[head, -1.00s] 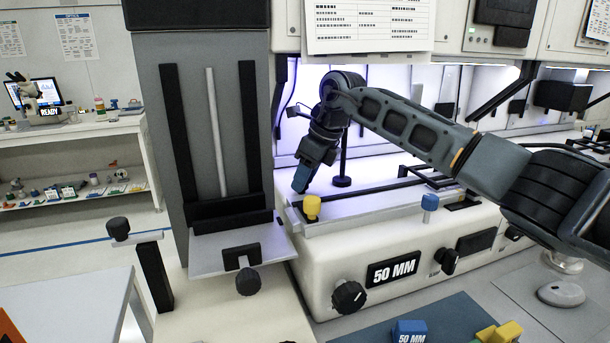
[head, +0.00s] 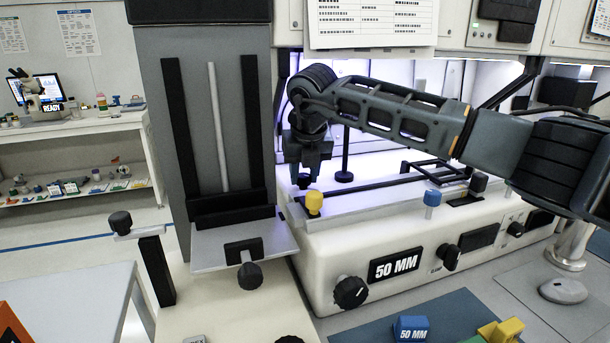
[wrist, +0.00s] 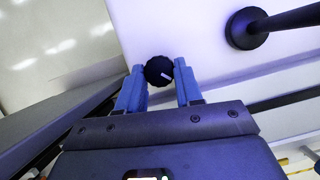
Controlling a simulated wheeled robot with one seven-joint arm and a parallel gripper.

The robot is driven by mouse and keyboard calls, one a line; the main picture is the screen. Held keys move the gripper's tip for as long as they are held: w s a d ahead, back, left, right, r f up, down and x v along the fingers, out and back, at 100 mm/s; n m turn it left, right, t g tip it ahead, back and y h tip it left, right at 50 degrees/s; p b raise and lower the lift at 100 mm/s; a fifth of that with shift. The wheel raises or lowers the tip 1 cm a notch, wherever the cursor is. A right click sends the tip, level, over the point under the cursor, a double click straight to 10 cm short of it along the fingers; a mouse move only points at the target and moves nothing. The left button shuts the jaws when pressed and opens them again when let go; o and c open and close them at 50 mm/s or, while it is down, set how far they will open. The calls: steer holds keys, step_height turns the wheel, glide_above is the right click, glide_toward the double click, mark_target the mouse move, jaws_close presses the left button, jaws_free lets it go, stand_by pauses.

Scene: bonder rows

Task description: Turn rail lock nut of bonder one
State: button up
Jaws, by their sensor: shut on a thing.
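A round black nut (wrist: 160,73) with a white mark on its top sits between the blue fingertips of my gripper (wrist: 158,82) in the wrist view. The fingers touch it on both sides, so my gripper is shut on it. In the head view my gripper (head: 304,178) points down at the left end of the bonder (head: 335,268), behind the yellow knob (head: 314,203). The nut itself is hidden there by the fingers and wrist. I cannot read which way its mark was before.
A blue-topped knob (head: 432,198) stands right along the rail. A black post on a round base (wrist: 247,28) stands close to the right of my gripper. A grey column (head: 213,150) rises at the left. A blue block (head: 411,329) lies on the mat in front.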

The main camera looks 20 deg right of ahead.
steer(key=shift+w+a+m+h+b, duration=0.1)
steer(key=shift+m+h+b, duration=0.25)
steer(key=shift+m, duration=0.75)
steer(key=shift+r, duration=0.1)
steer(key=o, duration=0.8)
steer(key=shift+c, duration=0.2)
steer(key=b+v, duration=0.1)
steer(key=v, duration=0.6)
steer(key=shift+a+r, duration=0.15)
steer(key=shift+r, duration=0.2)
